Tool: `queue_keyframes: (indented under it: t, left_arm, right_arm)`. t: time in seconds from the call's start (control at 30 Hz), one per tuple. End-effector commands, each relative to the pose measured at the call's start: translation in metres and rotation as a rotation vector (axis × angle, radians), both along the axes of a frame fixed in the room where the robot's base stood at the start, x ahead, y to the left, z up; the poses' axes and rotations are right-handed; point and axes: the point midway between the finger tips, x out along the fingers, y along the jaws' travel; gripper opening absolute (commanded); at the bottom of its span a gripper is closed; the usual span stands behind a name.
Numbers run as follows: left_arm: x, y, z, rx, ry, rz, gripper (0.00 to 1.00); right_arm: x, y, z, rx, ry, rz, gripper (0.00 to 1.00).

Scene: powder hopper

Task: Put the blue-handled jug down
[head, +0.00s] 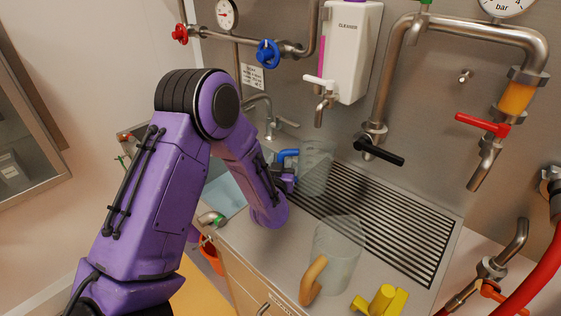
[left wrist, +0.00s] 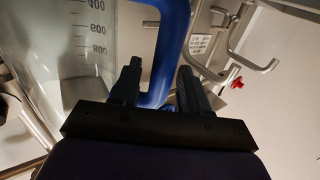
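The blue-handled jug (head: 316,170) is clear and upright at the far left end of the slotted drain grille. I cannot tell whether its base touches the grille. Its blue handle (head: 288,154) faces left, towards my left gripper (head: 287,182). In the left wrist view the fingers of my left gripper (left wrist: 158,82) stand on both sides of the blue handle (left wrist: 172,45) and look closed on its lower part. The jug's scale marks (left wrist: 90,30) show on the left there. My right gripper is out of view.
A second clear jug with a tan handle (head: 314,279) stands on the counter in front. A yellow object (head: 382,299) lies beside it. A white dispenser (head: 346,50) with a tap hangs above the blue-handled jug. The grille (head: 385,225) is bare towards the right.

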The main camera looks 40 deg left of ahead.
Motion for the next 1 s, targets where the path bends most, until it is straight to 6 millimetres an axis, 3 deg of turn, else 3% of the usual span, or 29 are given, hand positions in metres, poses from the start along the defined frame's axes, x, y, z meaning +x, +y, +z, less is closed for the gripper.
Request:
queue_keyframes:
  t: [0.37,0.8,1.0]
  left_arm:
    - [-0.002,-0.002,0.004,0.000,0.000,-0.001,0.53]
    - [-0.089,-0.051,0.001,0.001,0.000,-0.002,0.53]
    - [-0.105,-0.058,0.003,0.000,0.000,0.001,0.53]
  right_arm:
    - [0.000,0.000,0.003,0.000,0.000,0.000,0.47]
    - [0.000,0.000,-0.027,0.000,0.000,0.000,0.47]
    - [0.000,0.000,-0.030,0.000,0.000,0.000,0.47]
